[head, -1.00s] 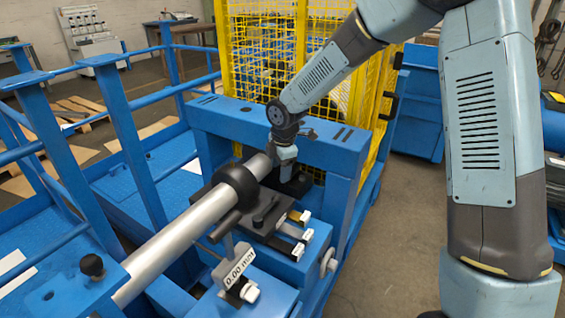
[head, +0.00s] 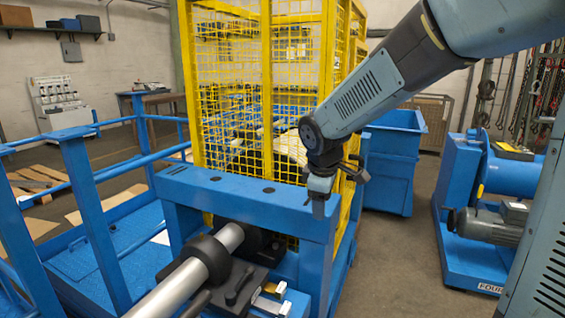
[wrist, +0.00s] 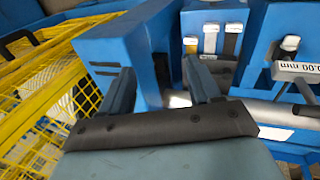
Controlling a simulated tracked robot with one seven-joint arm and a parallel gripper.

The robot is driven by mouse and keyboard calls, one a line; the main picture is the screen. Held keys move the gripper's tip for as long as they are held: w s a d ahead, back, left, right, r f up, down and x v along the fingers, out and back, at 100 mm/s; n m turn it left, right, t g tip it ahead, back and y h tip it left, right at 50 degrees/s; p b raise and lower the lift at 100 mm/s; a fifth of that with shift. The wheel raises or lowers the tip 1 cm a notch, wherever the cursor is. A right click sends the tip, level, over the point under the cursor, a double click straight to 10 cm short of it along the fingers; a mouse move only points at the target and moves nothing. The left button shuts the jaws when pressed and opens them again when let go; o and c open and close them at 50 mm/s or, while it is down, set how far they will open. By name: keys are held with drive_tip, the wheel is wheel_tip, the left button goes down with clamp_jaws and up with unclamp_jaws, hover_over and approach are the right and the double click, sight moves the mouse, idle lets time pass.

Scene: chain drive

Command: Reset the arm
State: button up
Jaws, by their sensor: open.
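My gripper (head: 319,205) hangs at the end of my arm, in front of the blue crossbeam's right end (head: 245,200) in the head view. In the wrist view the two fingers of my gripper (wrist: 163,88) stand apart with nothing between them. Below them in that view is the blue frame (wrist: 110,60). My arm reaches in from the upper right of the head view, bent down at the wrist.
A yellow mesh cage (head: 262,90) stands behind the crossbeam. A silver shaft with a black collar (head: 208,258) lies at the lower left. A blue bin (head: 392,165) and a blue motor unit (head: 480,215) stand on the right, with open floor between.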

drive_tip(key=s+d+r+m+t, duration=0.1)
drive_tip(key=s+d+r+m, duration=0.3)
drive_tip(key=s, duration=0.6)
drive_tip(key=s+d+r+m, duration=0.3)
drive_tip(key=s+d+m, duration=0.6)
drive_tip(key=s, duration=0.1)
drive_tip(key=shift+s+d+r+m+t+y, duration=0.25)
drive_tip(key=shift+d+r+m+t+y, duration=0.05)
drive_tip(key=shift+d+r+t+y, duration=0.1)
drive_tip(key=shift+c, duration=0.3)
